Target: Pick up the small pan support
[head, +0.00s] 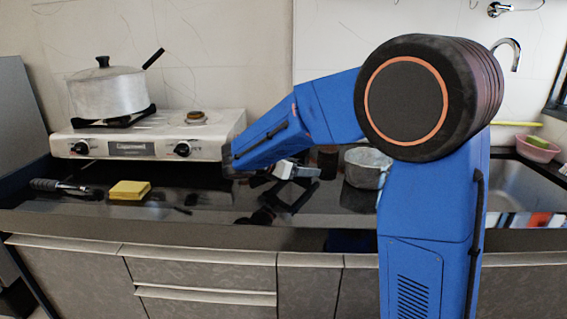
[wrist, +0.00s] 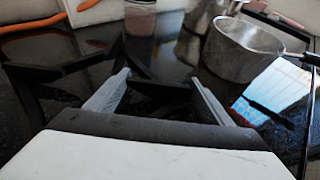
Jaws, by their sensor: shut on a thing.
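The small pan support (wrist: 60,68) is black with several thin arms. In the wrist view it spans from the left edge to between my fingers. My gripper (wrist: 157,90) has its two pale fingers on either side of one black arm of the support and is shut on it. In the head view my gripper (head: 290,171) is low over the dark counter, in front of and right of the stove. Dark parts of the support (head: 258,181) show beside it, partly hidden by my arm. I cannot tell whether the support touches the counter.
A metal saucepan (head: 366,176) stands right of my gripper, with a dark jar (head: 328,160) behind. The white stove (head: 150,140) carries a lidded pot (head: 108,92). A yellow sponge (head: 129,190) and a black-handled utensil (head: 60,186) lie on the left counter. A sink is at right.

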